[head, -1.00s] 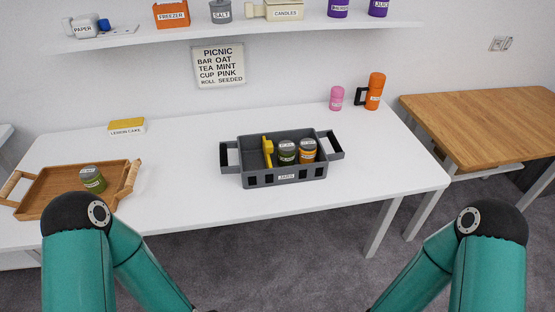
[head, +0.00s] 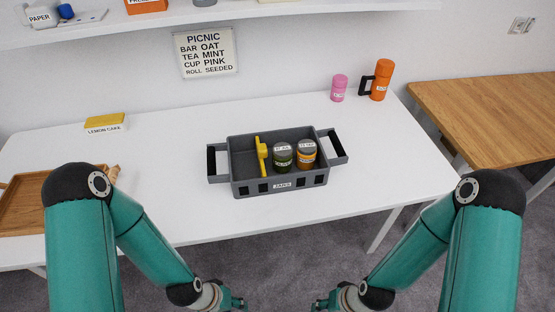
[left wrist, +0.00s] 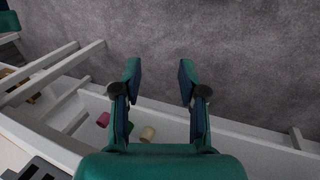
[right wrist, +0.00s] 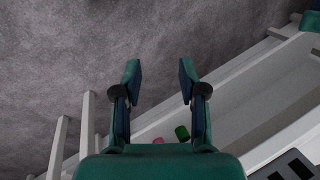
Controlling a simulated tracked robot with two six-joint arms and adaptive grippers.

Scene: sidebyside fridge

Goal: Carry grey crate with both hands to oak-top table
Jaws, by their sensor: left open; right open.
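The grey crate (head: 281,187) stands upright on the white table, with a black-gripped handle at its left end (head: 212,163) and another at its right end (head: 337,146). Inside are a yellow tool (head: 262,156), a green jar (head: 283,157) and an orange jar (head: 306,154). The oak-top table (head: 490,115) is at the right. My left gripper (head: 240,303) and right gripper (head: 318,304) are at the bottom of the head view, apart from the crate on its near side. The left wrist view shows open, empty jaws (left wrist: 159,85); the right wrist view also shows open, empty jaws (right wrist: 159,85).
The white table (head: 160,190) also holds a wooden tray (head: 25,205), a lemon cake box (head: 104,122), a pink container (head: 339,88) and an orange flask (head: 380,82). A loaded shelf (head: 200,20) runs above. The tabletop around the crate is clear.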

